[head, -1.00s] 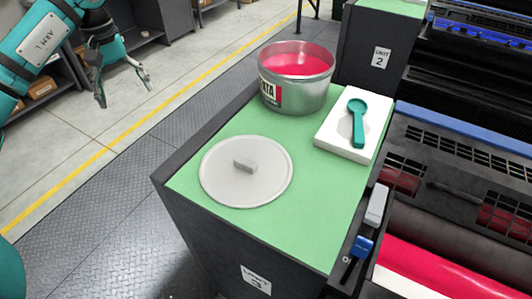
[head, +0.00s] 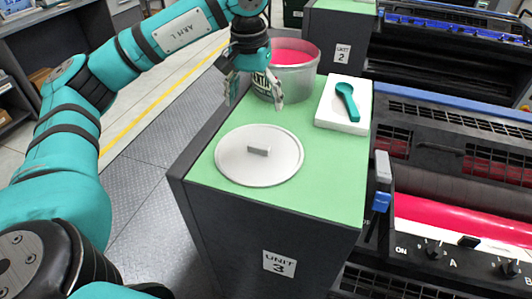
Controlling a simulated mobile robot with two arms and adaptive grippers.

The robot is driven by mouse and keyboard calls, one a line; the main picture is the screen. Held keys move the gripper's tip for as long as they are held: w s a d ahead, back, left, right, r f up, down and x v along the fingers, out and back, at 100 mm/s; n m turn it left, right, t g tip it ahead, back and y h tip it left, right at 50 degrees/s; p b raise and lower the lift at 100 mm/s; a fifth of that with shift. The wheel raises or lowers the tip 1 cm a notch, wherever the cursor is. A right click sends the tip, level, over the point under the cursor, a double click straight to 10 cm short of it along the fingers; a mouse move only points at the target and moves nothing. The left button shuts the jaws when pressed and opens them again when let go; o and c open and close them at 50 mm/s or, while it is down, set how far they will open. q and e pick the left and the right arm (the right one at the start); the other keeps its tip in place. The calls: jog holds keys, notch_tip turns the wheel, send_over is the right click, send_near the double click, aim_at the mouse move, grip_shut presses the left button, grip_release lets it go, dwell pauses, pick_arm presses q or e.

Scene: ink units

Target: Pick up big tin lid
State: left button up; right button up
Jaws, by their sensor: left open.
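The big tin lid (head: 232,164) is a round pale grey disc with a small block handle (head: 259,151) on top. It lies flat on the green top of the unit 3 cabinet (head: 325,193). My left gripper (head: 253,104) is open and empty, pointing down above the cabinet's left edge. It is behind the lid in the picture and in front of the open tin (head: 300,81), partly hiding it. The tin holds red ink. My right gripper is not in view.
A white block (head: 329,114) with a teal spoon (head: 347,100) on it stands right of the tin. The printing press (head: 450,150) with a red roller borders the cabinet on the right. The green surface right of the lid is clear.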

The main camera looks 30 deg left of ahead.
pick_arm(q)
jog(key=p, duration=0.2)
send_near(259, 145)
notch_tip(259, 145, down, 4)
jog(key=shift+r, duration=0.25)
jog(key=shift+w+f, duration=0.1)
jog(key=shift+f, duration=0.15)
jog(key=shift+f+p, duration=0.2)
jog(key=shift+p, duration=0.2)
jog(key=f, duration=0.1)
jog(key=f+p, duration=0.1)
jog(key=f, duration=0.1)
jog(key=f+p, duration=0.1)
jog(key=shift+w+a+f, duration=0.1)
jog(key=shift+w+f, duration=0.1)
jog(key=shift+w, duration=0.15)
jog(key=shift+f, duration=0.25)
jog(key=c, duration=1.3)
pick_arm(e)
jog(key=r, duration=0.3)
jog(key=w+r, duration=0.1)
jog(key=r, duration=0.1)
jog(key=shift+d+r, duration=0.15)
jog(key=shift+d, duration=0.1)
pick_arm(q)
jog(key=shift+r, duration=0.2)
